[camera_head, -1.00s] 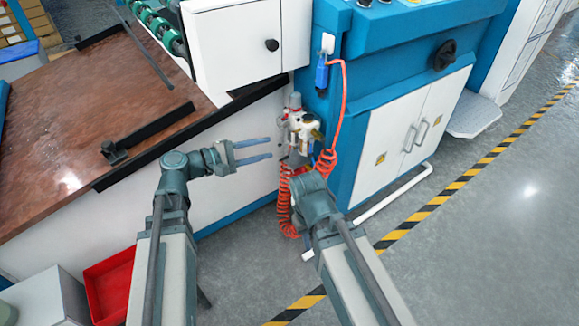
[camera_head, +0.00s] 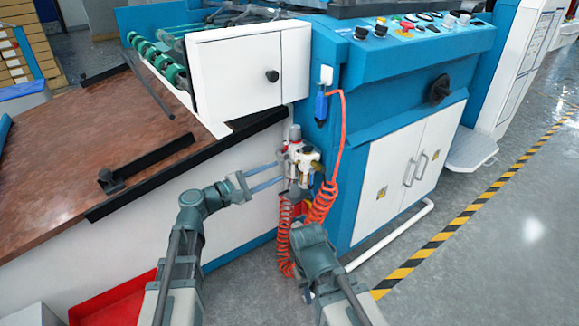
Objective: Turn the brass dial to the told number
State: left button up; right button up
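A small air-valve assembly (camera_head: 297,160) with white, grey and brass-coloured parts is mounted by the blue machine's left corner. A small yellowish part (camera_head: 316,166) on its right side may be the brass dial; its numbers are too small to read. My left gripper (camera_head: 282,171) is open and empty. Its two fingers point right, with their tips close to the left side of the assembly; I cannot tell whether they touch it. My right arm's wrist (camera_head: 308,240) is below the assembly, and its fingers are hidden.
A red coiled hose (camera_head: 321,203) hangs beside and below the assembly, close above my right wrist. The blue machine (camera_head: 365,85) has white cabinet doors (camera_head: 403,172) and a black knob (camera_head: 438,89). A brown table (camera_head: 80,150) stands left. The floor at right is clear.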

aim_at(297, 162)
pick_arm(q)
jog(key=x, duration=0.6)
jog(key=shift+d, duration=0.1)
grip_shut()
